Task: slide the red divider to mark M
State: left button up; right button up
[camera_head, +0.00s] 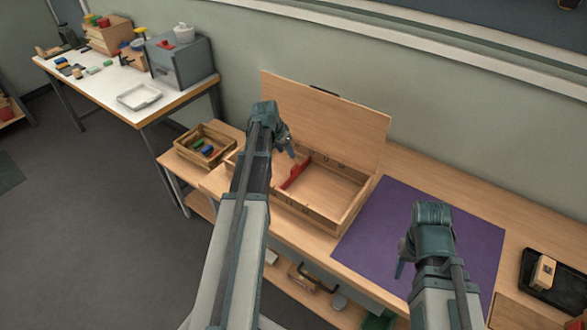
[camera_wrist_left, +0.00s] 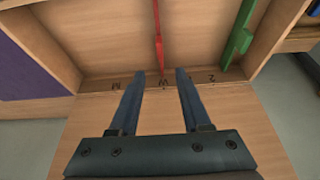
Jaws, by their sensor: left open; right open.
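The open wooden box (camera_head: 338,213) stands on the bench with its lid (camera_head: 340,115) raised. The red divider (camera_head: 295,173) is inside it, left of the middle. In the left wrist view, the red divider (camera_wrist_left: 158,35) points down between my open left fingers (camera_wrist_left: 160,72), with a gap on either side. Small dark letters (camera_wrist_left: 115,85) run along the box edge there; I cannot read them surely. A green divider (camera_wrist_left: 240,35) stands to the right. In the head view, my left gripper (camera_head: 287,150) is over the box. My right gripper (camera_head: 402,262) is open and empty over the mat.
A purple mat (camera_head: 468,225) lies right of the box, with a black tray (camera_head: 565,272) beyond it. A small wooden crate (camera_head: 190,145) with coloured pieces is at the left. A white table (camera_head: 105,95) with tools stands farther back. The box's right part looks empty.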

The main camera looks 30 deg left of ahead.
aim_at(294, 167)
pick_arm(q)
jog(key=b+x, duration=1.1)
jog(key=x, duration=0.2)
pick_arm(e)
notch_tip(294, 167, down, 12)
jog(key=shift+r, duration=0.1)
pick_arm(q)
jog(key=shift+s+r, duration=0.1)
grip_shut()
jog(key=shift+d, duration=0.1)
dwell(0.4)
